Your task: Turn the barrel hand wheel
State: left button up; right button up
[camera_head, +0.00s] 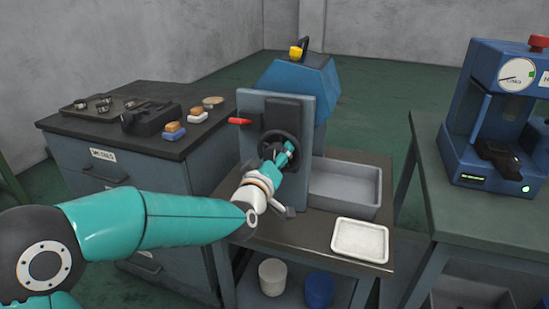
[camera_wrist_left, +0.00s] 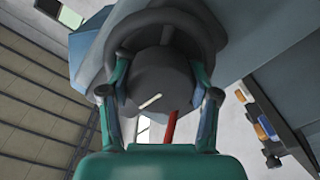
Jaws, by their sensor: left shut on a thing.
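The barrel hand wheel (camera_head: 272,134) is a dark ring on the front of the grey and blue machine. In the left wrist view its dark hub, with a pale line on its face, and the curved rim of the hand wheel (camera_wrist_left: 158,78) fill the upper middle. My left gripper (camera_head: 281,155) comes in from the front left and is shut on the wheel. In the left wrist view its two fingers (camera_wrist_left: 160,92) stand on either side of the hub. The exact finger contacts are partly hidden. My right gripper is not in view.
A red-handled lever (camera_head: 240,121) sticks out left of the wheel. A grey bin (camera_head: 345,185) and a white tray (camera_head: 360,240) are right of the wheel. A dark-topped cabinet (camera_head: 150,145) stands left, and a blue gauge press (camera_head: 490,115) right.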

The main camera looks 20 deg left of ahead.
pick_arm(q)
jog(key=m, duration=0.2)
jog(key=m+b, duration=0.1)
jog(key=shift+f+m, duration=0.2)
jog(key=shift+m, duration=0.2)
jog(key=m, duration=0.5)
jog(key=shift+b, duration=0.4)
jog(key=o, duration=1.2)
jog(key=shift+s+r, duration=0.1)
jog(key=shift+s, duration=0.05)
jog(key=s, duration=1.1)
jog(key=shift+s+f, duration=0.2)
jog(key=shift+s, duration=0.15)
